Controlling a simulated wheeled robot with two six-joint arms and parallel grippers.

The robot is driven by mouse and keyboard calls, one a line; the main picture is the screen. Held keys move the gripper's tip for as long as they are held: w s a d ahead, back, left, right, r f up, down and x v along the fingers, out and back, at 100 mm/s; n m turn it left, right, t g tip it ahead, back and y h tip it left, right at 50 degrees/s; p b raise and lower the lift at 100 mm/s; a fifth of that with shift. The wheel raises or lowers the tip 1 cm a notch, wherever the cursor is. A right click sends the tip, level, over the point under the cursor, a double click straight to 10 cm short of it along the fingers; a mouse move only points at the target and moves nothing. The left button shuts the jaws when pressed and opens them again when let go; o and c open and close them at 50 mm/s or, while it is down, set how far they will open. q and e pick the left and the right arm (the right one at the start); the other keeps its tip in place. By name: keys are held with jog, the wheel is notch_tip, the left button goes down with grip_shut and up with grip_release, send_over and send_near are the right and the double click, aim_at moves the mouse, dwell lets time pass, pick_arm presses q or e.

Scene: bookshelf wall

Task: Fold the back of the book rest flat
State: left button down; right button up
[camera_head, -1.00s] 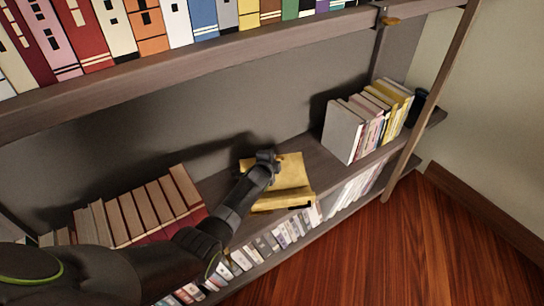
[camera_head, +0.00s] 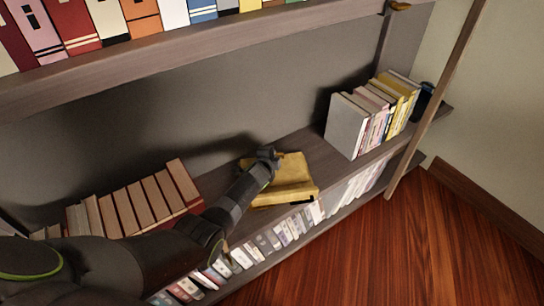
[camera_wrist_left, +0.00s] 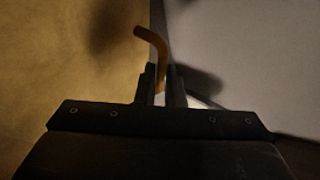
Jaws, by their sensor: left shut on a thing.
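The yellow book rest (camera_head: 293,180) lies on the middle shelf board, near its front edge. Its back panel looks low, but its exact angle is hard to tell. My left gripper (camera_head: 267,155) is at the rear left part of the rest, and the arm hides its left side. In the left wrist view the gripper (camera_wrist_left: 162,76) is shut on a bent orange-brown tab (camera_wrist_left: 150,40). A yellow-brown surface of the rest (camera_wrist_left: 60,60) fills the left of that view. My right gripper is not in view.
Upright books (camera_head: 366,115) stand to the right of the rest, with a dark cup (camera_head: 424,100) beyond. Leaning red-backed books (camera_head: 140,203) stand to the left. More books fill the shelves above and below. A wooden post (camera_head: 436,100) stands at right.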

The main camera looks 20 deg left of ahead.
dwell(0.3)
pick_arm(q)
jog(key=c, duration=1.8)
grip_release()
